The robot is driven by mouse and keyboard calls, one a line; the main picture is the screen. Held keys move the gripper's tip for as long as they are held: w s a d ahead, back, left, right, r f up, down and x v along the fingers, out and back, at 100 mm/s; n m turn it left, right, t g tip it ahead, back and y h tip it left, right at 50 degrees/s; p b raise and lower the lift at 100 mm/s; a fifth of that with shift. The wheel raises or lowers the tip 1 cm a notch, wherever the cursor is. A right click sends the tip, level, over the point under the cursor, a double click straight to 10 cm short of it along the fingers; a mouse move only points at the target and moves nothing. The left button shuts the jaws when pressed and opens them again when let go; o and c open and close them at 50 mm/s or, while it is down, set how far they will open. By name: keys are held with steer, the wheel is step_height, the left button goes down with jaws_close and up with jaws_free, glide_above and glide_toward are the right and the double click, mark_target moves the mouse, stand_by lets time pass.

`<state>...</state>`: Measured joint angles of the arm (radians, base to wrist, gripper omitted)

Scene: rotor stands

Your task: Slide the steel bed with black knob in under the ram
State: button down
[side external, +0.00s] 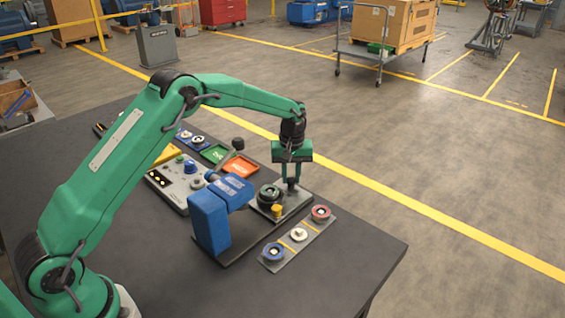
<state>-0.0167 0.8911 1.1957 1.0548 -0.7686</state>
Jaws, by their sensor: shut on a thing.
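The steel bed (297,206) is a flat grey plate near the right side of the dark table. It carries a dark round rotor-like part (270,196) and a small brass-coloured piece (277,210). My gripper (291,186) points straight down over the bed's far right part and is shut on the black knob, which is mostly hidden between the fingers. The blue press (209,222) stands just left of the bed, its blue ram (230,189) lying level and pointing toward the round part. I cannot tell whether ram and part touch.
A grey strip (285,243) with red, white and blue ringed parts lies in front of the bed. A control box (175,186) with knobs stands behind the press, near green (215,153) and orange (240,166) trays. The table's front right corner is clear.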

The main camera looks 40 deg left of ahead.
mark_target(264, 193)
steer(key=shift+s, duration=5.55)
steer(key=c, duration=1.2)
jaws_free()
steer(key=shift+c, duration=0.2)
steer(key=shift+o, duration=0.2)
steer(key=shift+w, duration=0.1)
steer(key=shift+r, duration=3.95)
